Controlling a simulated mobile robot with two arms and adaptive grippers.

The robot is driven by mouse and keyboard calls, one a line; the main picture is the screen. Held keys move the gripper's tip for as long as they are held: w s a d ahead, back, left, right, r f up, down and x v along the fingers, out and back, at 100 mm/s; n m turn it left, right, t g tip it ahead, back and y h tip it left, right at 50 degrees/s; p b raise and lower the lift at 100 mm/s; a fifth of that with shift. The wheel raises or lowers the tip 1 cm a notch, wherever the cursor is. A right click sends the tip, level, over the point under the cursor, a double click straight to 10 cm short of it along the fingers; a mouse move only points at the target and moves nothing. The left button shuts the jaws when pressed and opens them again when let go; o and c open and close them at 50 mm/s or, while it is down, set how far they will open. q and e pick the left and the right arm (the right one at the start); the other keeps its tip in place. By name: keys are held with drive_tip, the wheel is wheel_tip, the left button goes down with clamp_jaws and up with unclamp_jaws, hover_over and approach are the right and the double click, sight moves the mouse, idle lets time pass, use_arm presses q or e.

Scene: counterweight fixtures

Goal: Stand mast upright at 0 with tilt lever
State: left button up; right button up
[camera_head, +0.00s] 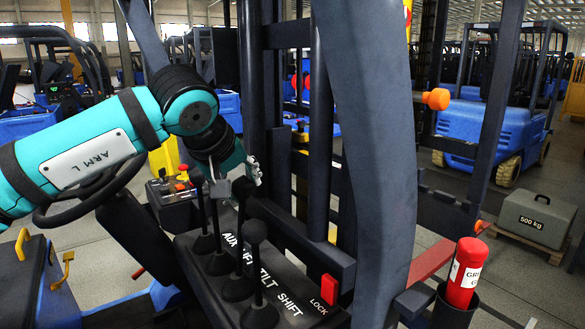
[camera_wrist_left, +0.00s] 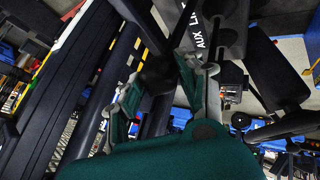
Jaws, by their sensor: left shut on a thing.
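The lever panel (camera_head: 290,285) is marked AUX, LIFT, TILT and SHIFT and carries a row of black levers. The tilt lever (camera_head: 238,262) is the third from the back. My left gripper (camera_head: 236,178) is at the top of this lever, shut around its dark knob. In the left wrist view, a dark knob (camera_wrist_left: 158,74) shows between the green fingers. The mast (camera_head: 320,130), with dark uprights and crossbars, stands ahead and looks nearly upright; its exact tilt cannot be told. No 0 mark is readable. My right gripper is not in view.
The SHIFT lever (camera_head: 256,255) stands close in front; other levers stand close behind. A red LOCK switch (camera_head: 329,289) is on the panel. A thick grey post (camera_head: 375,150) hides part of the mast. A red canister (camera_head: 467,272) sits at right; a steering wheel (camera_head: 95,200) is under my arm.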

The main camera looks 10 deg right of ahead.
use_arm(q)
drive_tip(key=shift+r, duration=0.15)
drive_tip(key=shift+s+a+b, duration=0.25)
drive_tip(key=shift+a+b, duration=0.05)
drive_tip(key=shift+a, duration=0.35)
drive_tip(key=shift+s+a+b, duration=0.25)
drive_tip(key=shift+a+b, duration=0.05)
drive_tip(key=shift+a, duration=0.3)
drive_tip(key=o, duration=0.9)
drive_tip(key=shift+o, duration=0.2)
drive_tip(key=p+v, duration=0.2)
drive_tip(key=v, duration=0.8)
